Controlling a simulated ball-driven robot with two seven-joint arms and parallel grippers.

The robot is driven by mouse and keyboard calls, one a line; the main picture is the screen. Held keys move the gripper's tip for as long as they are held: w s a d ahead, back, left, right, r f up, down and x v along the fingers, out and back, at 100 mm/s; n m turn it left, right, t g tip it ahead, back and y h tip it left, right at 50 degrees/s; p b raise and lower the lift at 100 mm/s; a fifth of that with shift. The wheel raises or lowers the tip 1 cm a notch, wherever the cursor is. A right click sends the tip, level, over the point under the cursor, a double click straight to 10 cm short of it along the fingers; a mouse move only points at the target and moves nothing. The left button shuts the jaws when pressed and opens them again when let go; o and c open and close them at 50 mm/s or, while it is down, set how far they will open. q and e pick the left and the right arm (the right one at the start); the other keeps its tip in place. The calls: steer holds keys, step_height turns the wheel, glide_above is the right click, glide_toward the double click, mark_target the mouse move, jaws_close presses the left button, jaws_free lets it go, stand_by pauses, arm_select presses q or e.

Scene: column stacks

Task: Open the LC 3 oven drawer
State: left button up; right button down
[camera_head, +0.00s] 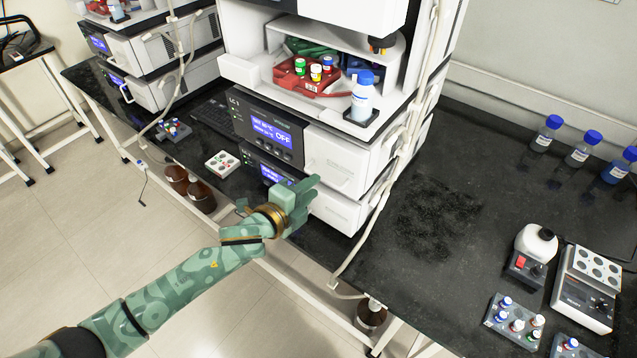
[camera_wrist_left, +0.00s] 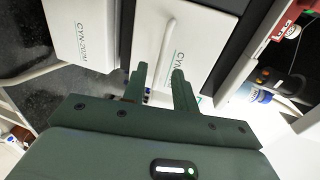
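The stack of white and dark modules stands in the middle of the head view, with a small label near its top left that is hard to read, perhaps LC 1. Its upper white drawer (camera_head: 341,158) has a bar handle (camera_head: 329,172) and looks shut. A lower white drawer (camera_head: 338,211) sits below it, also shut. My left gripper (camera_head: 313,188) is in front of these drawers. In the left wrist view its two fingers (camera_wrist_left: 159,72) are apart and empty. The upper drawer's handle (camera_wrist_left: 167,45) stands just beyond the fingertips, which do not clearly touch it.
A blue-capped bottle (camera_head: 363,97) and a red tray (camera_head: 306,84) with vials stand on the stack. A white tube (camera_head: 385,192) hangs along its right side. Bottles (camera_head: 582,150) and vial racks (camera_head: 513,321) stand on the dark bench at right; the bench between is clear.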

arm_select(q)
steer(key=shift+x, duration=1.85)
arm_select(e)
steer(key=shift+f, duration=0.35)
arm_select(q)
steer(key=shift+c, duration=0.3)
jaws_close()
